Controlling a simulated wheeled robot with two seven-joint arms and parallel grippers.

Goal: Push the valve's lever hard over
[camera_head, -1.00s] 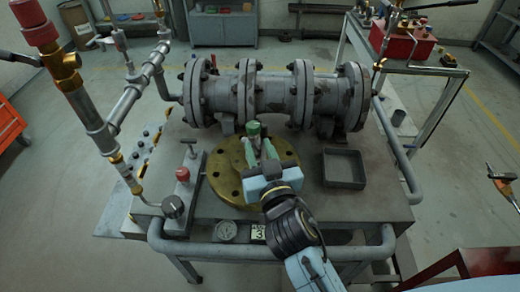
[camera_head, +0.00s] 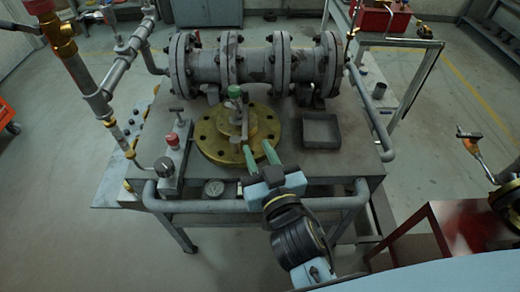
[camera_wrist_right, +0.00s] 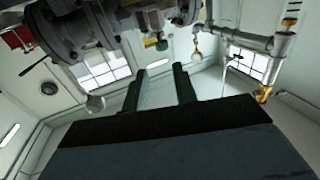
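The valve stands on a round brass flange (camera_head: 212,152) with bolt holes, on the bench top. Its upright grey stem and lever (camera_head: 244,112) carry a green end (camera_head: 235,90); the lever's exact angle is hard to tell. My right gripper (camera_head: 257,150) is open and empty at the flange's front edge, short of the lever and apart from it. In the right wrist view its two fingers (camera_wrist_right: 159,70) stand wide apart, and a green piece (camera_wrist_right: 161,44) shows beyond them. My left gripper is not in view.
A grey flanged pipe (camera_head: 255,66) runs along the back of the bench (camera_head: 325,168). An open dark tray (camera_head: 321,143) sits right of the flange. A red-knobbed fitting (camera_head: 172,140) and a pipe stand (camera_head: 92,95) are on the left. A rail (camera_head: 330,203) runs along the front.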

